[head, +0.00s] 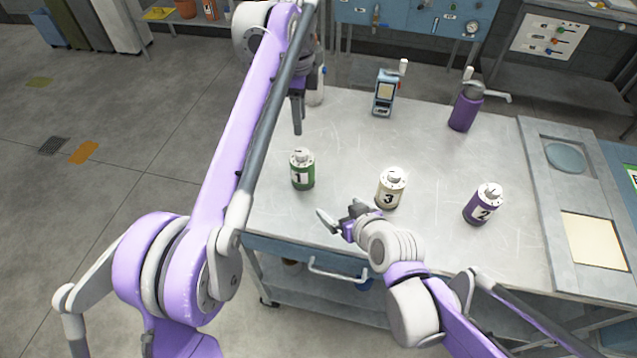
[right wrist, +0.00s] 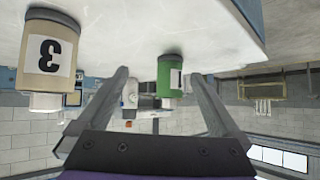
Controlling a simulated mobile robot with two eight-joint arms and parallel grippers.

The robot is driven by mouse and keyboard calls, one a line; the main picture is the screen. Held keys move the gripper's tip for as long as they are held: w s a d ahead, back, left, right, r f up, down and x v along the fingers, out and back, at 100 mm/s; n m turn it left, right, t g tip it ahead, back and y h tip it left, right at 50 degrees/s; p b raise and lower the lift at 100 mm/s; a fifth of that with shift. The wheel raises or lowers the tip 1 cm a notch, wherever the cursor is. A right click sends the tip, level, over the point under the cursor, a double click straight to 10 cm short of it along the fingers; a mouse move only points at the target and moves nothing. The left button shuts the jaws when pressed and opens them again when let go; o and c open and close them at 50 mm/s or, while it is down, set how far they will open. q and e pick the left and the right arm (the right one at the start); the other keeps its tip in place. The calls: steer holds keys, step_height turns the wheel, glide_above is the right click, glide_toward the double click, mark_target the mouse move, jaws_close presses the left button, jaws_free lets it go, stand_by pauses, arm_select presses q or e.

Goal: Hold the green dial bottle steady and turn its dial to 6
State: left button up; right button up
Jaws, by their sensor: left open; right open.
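The green dial bottle (head: 303,174), labelled 1, stands upright on the near left part of the metal table, its pale dial on top. The dial's setting is too small to read. My left gripper (head: 298,128) points down just behind the bottle, open and apart from it; one finger is mostly hidden. My right gripper (head: 340,213) is open and low by the table's front edge, to the right of and nearer than the bottle. In the upside-down right wrist view, the green bottle (right wrist: 170,72) appears between the open fingers, some way beyond them, with nothing held.
A cream bottle (head: 389,190) labelled 3 stands close to my right gripper. A purple bottle (head: 482,206) labelled 2 stands farther right. The table's middle is clear.

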mark_target(301, 152)
steer(key=w+a, duration=0.1)
steer(key=w, duration=0.1)
steer(key=w+a+t+y, duration=0.1)
steer(key=w+a, duration=0.1)
steer(key=w+a+n+t, duration=0.1)
steer(key=shift+w+a+r, duration=0.25)
steer(key=shift+w+r, duration=0.15)
steer(key=x, duration=1)
steer(key=shift+w+a+r, duration=0.1)
steer(key=shift+w+a, duration=0.2)
steer(key=shift+w, duration=0.15)
steer(key=shift+t, duration=0.3)
